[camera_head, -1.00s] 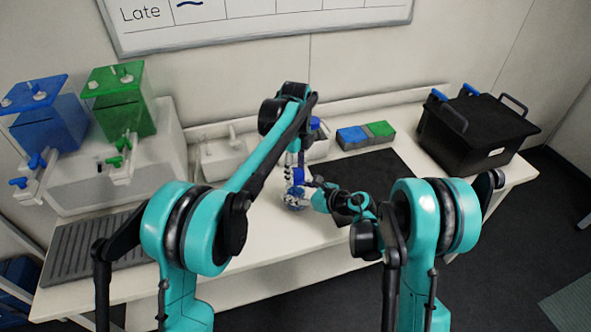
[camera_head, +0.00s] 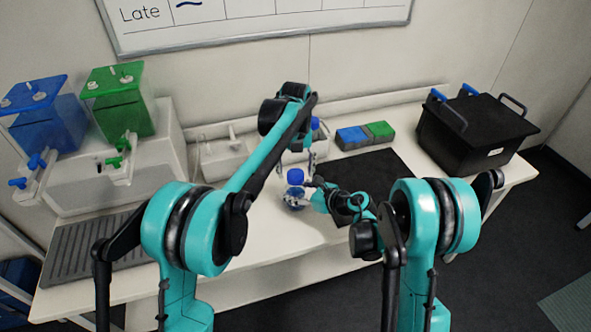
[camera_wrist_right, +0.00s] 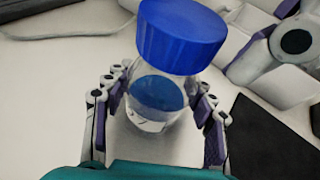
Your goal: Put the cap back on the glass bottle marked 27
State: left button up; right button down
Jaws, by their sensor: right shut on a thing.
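The glass bottle (camera_head: 297,199) stands near the middle of the bench with blue liquid inside; it also shows in the right wrist view (camera_wrist_right: 157,105). Its mark is not legible. The blue cap (camera_head: 295,177) sits on top of the bottle, covering the neck in the right wrist view (camera_wrist_right: 182,38). My right gripper (camera_wrist_right: 158,110) is shut around the bottle's body, a finger on each side. My left gripper (camera_head: 302,157) hangs just above and behind the cap, apart from it, with no object seen in it. Its fingers are too small to judge.
Another blue-capped bottle (camera_head: 315,124) stands behind my left arm. Blue and green blocks (camera_head: 366,134) lie at the back, beside a black mat (camera_head: 375,168). A black bin (camera_head: 478,130) stands right. Blue and green tap containers (camera_head: 122,108) and a grey ribbed tray (camera_head: 85,248) are left.

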pick_arm(q)
jog(key=shift+r, duration=2.25)
jog(key=shift+c, duration=0.5)
